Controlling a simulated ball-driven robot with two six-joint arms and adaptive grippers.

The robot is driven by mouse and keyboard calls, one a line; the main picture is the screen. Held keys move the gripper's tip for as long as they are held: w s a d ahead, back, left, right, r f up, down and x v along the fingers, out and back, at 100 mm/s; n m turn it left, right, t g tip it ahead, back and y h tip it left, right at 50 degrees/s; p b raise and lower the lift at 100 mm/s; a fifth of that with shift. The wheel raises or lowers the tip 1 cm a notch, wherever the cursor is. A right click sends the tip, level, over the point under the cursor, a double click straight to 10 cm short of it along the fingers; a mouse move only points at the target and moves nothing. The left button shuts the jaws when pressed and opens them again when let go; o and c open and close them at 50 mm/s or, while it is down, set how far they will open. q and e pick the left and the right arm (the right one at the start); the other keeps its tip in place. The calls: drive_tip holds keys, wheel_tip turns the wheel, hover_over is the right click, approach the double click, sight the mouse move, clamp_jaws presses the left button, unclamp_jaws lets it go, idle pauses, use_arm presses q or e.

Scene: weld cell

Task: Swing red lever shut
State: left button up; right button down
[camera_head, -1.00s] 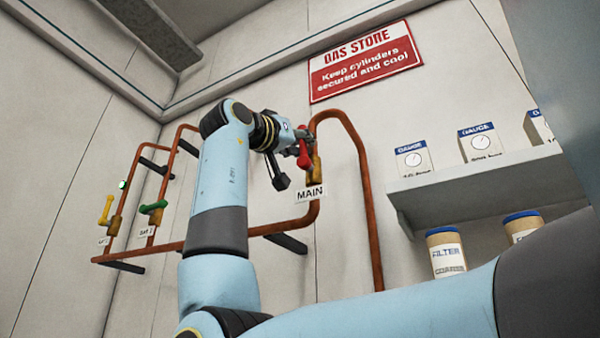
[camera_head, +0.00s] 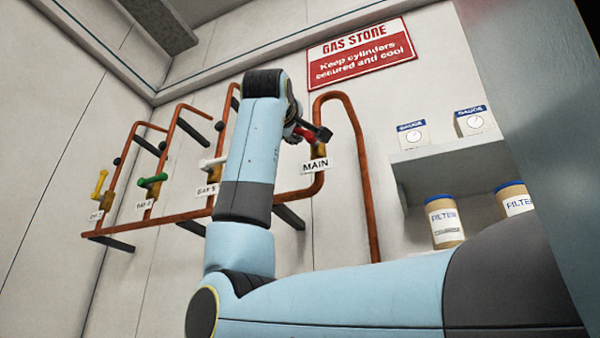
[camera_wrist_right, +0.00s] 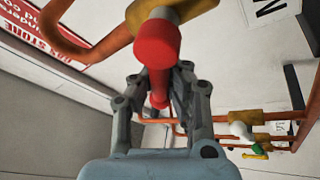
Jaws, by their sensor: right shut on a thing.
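The red lever (camera_head: 307,135) sits on the brass valve of the copper pipe marked MAIN. In the head view it points left from the valve and is partly hidden by my wrist. My right gripper (camera_head: 318,133) is at the lever, small and partly hidden behind my arm. In the right wrist view the red lever (camera_wrist_right: 157,50) runs down between the fingers of my right gripper (camera_wrist_right: 157,82), which is shut on it. The lever's round red hub shows at the brass valve (camera_wrist_right: 170,10). My left gripper is not in view.
A green lever (camera_head: 152,180), a yellow lever (camera_head: 100,184) and a white lever (camera_head: 211,163) sit on pipes to the left. The MAIN label (camera_head: 315,166) is just below the valve.

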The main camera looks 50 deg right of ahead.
drive_tip(key=shift+w+a+f+n+t+y+b, duration=0.1)
drive_tip(key=shift+w+f+n+t+y+b, duration=0.4)
drive_tip(key=shift+n, duration=1.15)
drive_tip(key=shift+s+a+f+n+t+y+b, duration=0.15)
drive_tip(key=shift+f+n+y+b, duration=0.2)
drive_tip(key=shift+f+n+y, duration=0.9)
drive_tip(key=shift+w+f+n+t+y+b, duration=0.1)
drive_tip(key=shift+w+n+t+y+b, duration=0.3)
drive_tip(key=shift+n, duration=1.6)
drive_tip(key=c, duration=1.7)
unclamp_jaws()
drive_tip(key=shift+s, duration=0.1)
drive_tip(key=o, duration=0.4)
drive_tip(key=shift+a, duration=0.25)
drive_tip(key=shift+o, duration=0.2)
drive_tip(key=shift+d, duration=0.1)
drive_tip(key=shift+r, duration=0.1)
drive_tip(key=v, duration=1.2)
